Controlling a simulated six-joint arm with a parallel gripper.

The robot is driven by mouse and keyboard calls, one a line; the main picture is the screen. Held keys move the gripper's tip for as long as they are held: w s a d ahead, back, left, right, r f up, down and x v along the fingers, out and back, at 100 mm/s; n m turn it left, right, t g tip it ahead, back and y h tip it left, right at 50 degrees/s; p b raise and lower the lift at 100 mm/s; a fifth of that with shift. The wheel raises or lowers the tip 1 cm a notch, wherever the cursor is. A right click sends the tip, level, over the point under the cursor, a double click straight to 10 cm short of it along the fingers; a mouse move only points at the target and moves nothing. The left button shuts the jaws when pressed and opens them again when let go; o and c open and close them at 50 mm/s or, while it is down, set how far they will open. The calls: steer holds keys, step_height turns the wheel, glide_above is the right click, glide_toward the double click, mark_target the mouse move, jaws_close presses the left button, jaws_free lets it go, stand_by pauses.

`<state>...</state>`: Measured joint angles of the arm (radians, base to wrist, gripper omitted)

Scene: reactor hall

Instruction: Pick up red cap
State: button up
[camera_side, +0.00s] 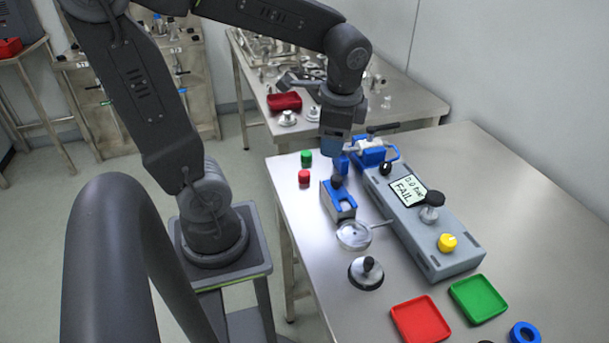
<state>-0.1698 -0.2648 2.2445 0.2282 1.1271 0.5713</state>
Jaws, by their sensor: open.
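A blue-and-grey fixture (338,201) stands right of the red cap. A red tray (421,320) and green tray (478,299) lie in front. The table's right side is clear.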

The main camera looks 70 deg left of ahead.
steer(key=w+a+f+m+g, duration=0.2)
steer(key=a+f+m+g, duration=0.1)
steer(key=a, duration=0.2)
glide_above(304, 172)
steer(key=w+d, duration=0.2)
steer(key=shift+y, duration=0.4)
steer(key=f, duration=0.7)
steer(key=shift+s+d+f, duration=0.1)
steer(key=shift+d+f, duration=0.1)
steer(key=shift+f, duration=0.2)
steer(key=shift+a+x, duration=0.15)
steer(key=shift+x, duration=1.25)
steer(key=shift+a+x, duration=0.15)
steer(key=shift+x, duration=1.2)
steer(key=shift+s+r, duration=0.1)
steer(key=shift+r, duration=0.05)
steer(key=c, duration=1)
steer(key=shift+r, duration=0.1)
